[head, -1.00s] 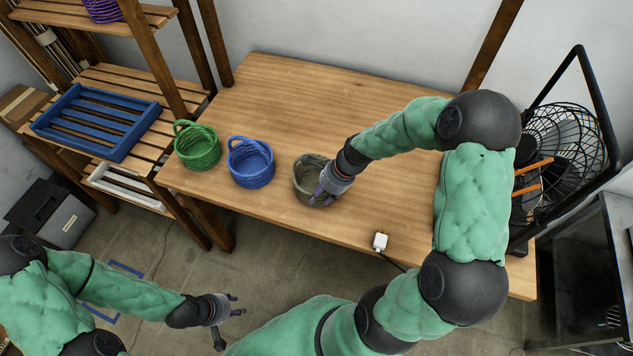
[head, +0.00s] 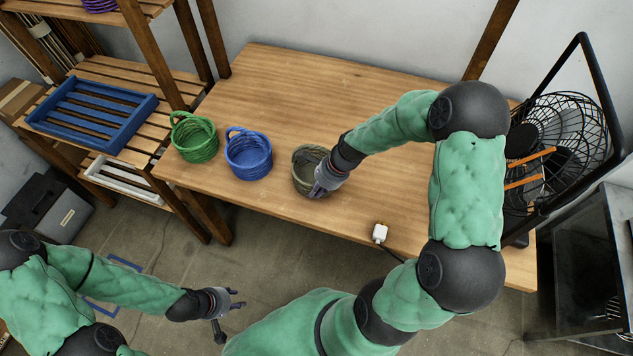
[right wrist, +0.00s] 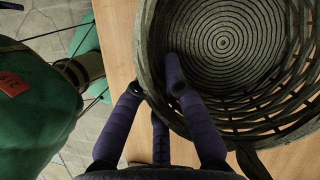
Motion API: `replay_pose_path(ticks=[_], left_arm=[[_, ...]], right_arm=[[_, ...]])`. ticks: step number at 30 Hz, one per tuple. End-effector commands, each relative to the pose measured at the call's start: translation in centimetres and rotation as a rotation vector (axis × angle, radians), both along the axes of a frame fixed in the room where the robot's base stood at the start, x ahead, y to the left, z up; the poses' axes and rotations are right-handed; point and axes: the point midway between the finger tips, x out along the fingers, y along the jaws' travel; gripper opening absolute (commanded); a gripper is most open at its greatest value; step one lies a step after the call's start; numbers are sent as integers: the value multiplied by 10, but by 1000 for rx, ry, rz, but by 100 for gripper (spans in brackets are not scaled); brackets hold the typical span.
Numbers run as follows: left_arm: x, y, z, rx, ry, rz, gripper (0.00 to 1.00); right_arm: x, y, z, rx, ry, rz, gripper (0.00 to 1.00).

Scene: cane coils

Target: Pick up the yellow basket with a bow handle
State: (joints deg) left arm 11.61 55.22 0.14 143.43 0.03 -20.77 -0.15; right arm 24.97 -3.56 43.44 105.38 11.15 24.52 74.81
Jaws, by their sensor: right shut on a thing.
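No clearly yellow basket shows. An olive-grey woven basket (head: 302,184) stands on the wooden table, right of a blue one. My right gripper (head: 320,186) is at its front right rim in the head view. In the right wrist view the purple fingers (right wrist: 160,98) straddle the wall of the basket (right wrist: 225,45), one inside and the others outside, shut on it. A dark strip (right wrist: 252,163) sticks out by the rim; I cannot tell if it is a handle. My left gripper (head: 232,306) is open and empty, over the floor in front of the table.
A green basket (head: 194,142) and a blue basket (head: 248,158), both with bow handles, stand left on the table (head: 340,95). A white plug-like block (head: 379,233) lies near the front edge. A black fan (head: 560,135) stands right. The table's back is clear.

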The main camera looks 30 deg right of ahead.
Motion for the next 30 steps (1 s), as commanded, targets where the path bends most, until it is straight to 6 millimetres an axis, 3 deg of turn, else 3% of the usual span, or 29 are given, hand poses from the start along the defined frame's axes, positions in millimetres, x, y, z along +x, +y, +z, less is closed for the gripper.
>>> replay_pose_path(ticks=[5, 11, 20, 24, 30], left_arm=[[0, 0, 7, 0, 0, 0, 40], [0, 0, 24, 0, 0, 0, 40], [0, 0, 51, 0, 0, 0, 40], [0, 0, 58, 0, 0, 0, 40], [0, 0, 64, 0, 0, 0, 40]], right_arm=[[0, 0, 11, -1, -2, 0, 0], [0, -1, 38, -1, -3, -2, 0], [-55, -13, 100, -2, -3, -5, 0], [-88, -20, 110, -1, -1, -7, 0], [-119, -27, 123, -2, -1, -5, 0]])
